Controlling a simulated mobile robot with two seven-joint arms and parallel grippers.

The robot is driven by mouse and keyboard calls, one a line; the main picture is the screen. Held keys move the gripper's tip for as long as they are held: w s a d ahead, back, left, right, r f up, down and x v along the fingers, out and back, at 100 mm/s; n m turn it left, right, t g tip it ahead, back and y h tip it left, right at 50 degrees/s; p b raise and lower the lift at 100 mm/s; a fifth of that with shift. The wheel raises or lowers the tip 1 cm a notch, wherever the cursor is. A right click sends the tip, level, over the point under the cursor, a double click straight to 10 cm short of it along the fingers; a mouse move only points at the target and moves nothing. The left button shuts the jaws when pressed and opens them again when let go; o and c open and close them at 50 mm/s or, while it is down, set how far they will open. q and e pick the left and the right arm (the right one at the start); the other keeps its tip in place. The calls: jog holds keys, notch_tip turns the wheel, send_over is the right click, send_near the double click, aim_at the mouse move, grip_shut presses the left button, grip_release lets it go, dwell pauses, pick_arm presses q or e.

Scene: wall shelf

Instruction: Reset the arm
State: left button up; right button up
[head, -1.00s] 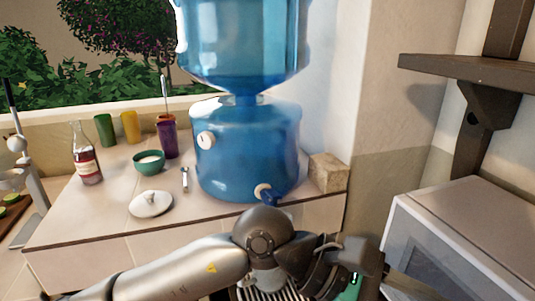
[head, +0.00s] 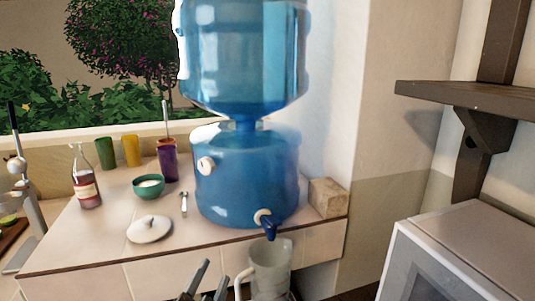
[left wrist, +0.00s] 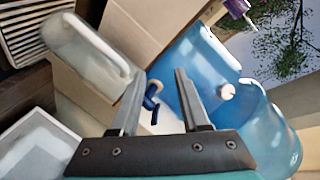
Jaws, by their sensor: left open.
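My left gripper (head: 208,284) shows at the bottom edge of the head view, its two fingers apart and empty. In the left wrist view the open fingers (left wrist: 160,78) point toward the blue water dispenser (left wrist: 205,75), with its blue tap (left wrist: 151,96) seen between them. A clear jug (head: 268,268) with a handle stands just right of the gripper in the head view, below the dispenser's tap (head: 268,224). The jug also shows in the left wrist view (left wrist: 85,48), apart from the fingers. My right gripper is not in view.
The tiled counter (head: 85,243) holds a white lid (head: 149,229), a green bowl (head: 149,186), a bottle (head: 86,182) and several cups. A microwave (head: 470,250) stands at the right under a dark shelf (head: 465,97). A stone block (head: 327,197) sits beside the dispenser.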

pick_arm(q)
jog(key=s+a+f+n+g+y, duration=0.1)
jog(key=s+a+f+n+g, duration=0.4)
jog(key=s+f, duration=0.55)
jog(key=s+a+f+n+g, duration=0.2)
jog(key=s+f+g, duration=0.5)
jog(key=s+f, duration=0.3)
jog(key=s+f+g, duration=0.1)
jog(key=s+f, duration=0.1)
jog(key=f, duration=0.9)
jog(key=s+f+g, duration=0.1)
jog(key=s+f, duration=0.1)
jog(key=f, duration=1)
jog(key=s+a+f+g, duration=0.1)
jog(key=s+a+f, duration=0.1)
jog(key=s+f, duration=0.9)
jog(key=s, duration=0.3)
jog(key=shift+s+f, duration=0.25)
jog(key=shift+f, duration=0.15)
jog(key=shift+a, duration=0.1)
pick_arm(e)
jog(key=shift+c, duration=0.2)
